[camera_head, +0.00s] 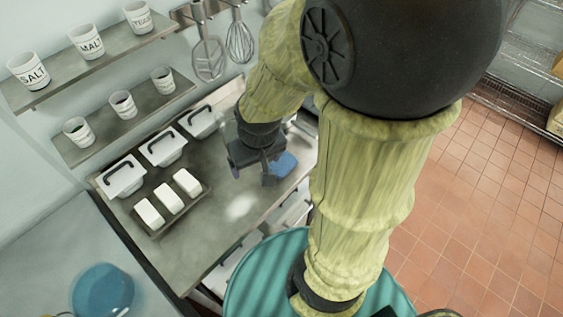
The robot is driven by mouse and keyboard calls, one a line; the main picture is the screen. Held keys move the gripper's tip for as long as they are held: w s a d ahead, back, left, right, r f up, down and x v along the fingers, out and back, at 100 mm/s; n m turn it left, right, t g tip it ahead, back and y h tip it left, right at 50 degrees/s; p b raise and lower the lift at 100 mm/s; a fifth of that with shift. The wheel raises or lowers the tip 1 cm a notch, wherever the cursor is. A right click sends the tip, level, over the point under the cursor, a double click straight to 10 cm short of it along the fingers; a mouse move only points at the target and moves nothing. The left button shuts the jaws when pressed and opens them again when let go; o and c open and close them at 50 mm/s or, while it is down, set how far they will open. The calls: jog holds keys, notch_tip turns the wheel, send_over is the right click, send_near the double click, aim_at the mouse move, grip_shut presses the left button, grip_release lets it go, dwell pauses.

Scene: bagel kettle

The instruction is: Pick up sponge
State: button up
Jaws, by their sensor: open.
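A blue sponge (284,164) lies on the metal counter (225,238), just right of my gripper's fingers. My gripper (253,178) points down over the counter with its two dark fingers apart, and it is open. One finger overlaps the sponge's left side in the picture. I cannot tell whether it touches the sponge or is above it. Nothing shows between the fingers.
A tray (158,233) with white blocks sits left of my gripper. White lidded containers (163,148) line the back of the counter. Labelled cups (87,40) stand on wall shelves above. Whisks (240,42) hang on the wall. The counter's front middle is clear.

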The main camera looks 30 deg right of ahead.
jog(key=shift+o, duration=0.5)
jog(key=o, duration=0.3)
jog(key=shift+w, duration=0.1)
jog(key=n+g+b, duration=0.2)
jog(key=n+g, duration=0.1)
jog(key=n, duration=0.1)
send_over(282, 162)
notch_tip(282, 162, down, 7)
jog(key=shift+f, duration=0.1)
notch_tip(282, 162, down, 12)
jog(key=shift+f+p, duration=0.1)
jog(key=shift+p, duration=1.05)
